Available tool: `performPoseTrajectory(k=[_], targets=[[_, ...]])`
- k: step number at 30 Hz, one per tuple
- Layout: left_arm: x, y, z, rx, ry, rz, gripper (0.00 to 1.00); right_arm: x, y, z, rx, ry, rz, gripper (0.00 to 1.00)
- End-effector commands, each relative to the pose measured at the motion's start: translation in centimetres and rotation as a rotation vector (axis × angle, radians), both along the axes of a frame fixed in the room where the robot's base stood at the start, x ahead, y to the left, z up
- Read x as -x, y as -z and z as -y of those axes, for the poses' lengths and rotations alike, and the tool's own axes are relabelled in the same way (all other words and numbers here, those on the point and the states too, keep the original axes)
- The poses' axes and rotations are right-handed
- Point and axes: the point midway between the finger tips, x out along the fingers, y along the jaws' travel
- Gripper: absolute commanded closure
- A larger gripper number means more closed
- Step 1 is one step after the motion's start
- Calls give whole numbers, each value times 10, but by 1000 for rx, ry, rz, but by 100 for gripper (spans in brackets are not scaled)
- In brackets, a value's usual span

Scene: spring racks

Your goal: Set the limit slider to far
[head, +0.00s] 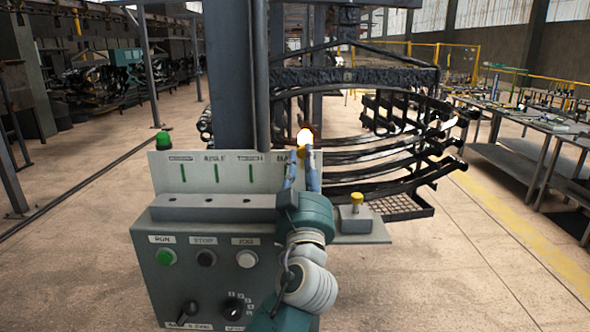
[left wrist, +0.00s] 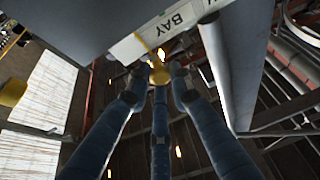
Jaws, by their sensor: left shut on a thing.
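My left gripper (head: 303,158) is raised to the right end of the grey upright panel (head: 170,178), by the BAY label. In the left wrist view its fingers (left wrist: 158,85) are shut on a small yellow piece (left wrist: 160,74) beside the BAY label (left wrist: 180,19). The gripper and arm hide much of that panel end in the head view. A glowing yellow-white lamp (head: 305,137) shows just above the fingertips. I cannot pick out a part marked as the limit slider. My right gripper is not in view.
The control box has a green RUN button (head: 166,257), a black STOP button (head: 206,257), a white JOG button (head: 246,258) and dark knobs (head: 187,309) below. A yellow button (head: 357,199) stands on a small block at right. A black spring rack (head: 385,150) is behind.

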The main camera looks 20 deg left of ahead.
Motion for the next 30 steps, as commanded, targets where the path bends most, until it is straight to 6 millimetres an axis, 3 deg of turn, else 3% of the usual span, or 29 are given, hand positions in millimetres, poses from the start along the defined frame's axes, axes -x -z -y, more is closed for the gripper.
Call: performPoseTrajectory(k=[7,8,10,22,30], targets=[[-1,0,6,-3,13,-2,100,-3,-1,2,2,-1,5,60],[-1,0,6,-3,13,-2,73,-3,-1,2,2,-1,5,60],[-1,0,5,-3,13,-2,60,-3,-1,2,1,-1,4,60],[6,4,7,-1,11,-4,60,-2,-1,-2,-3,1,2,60],[52,26,21,0,14,-6,60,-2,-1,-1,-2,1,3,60]])
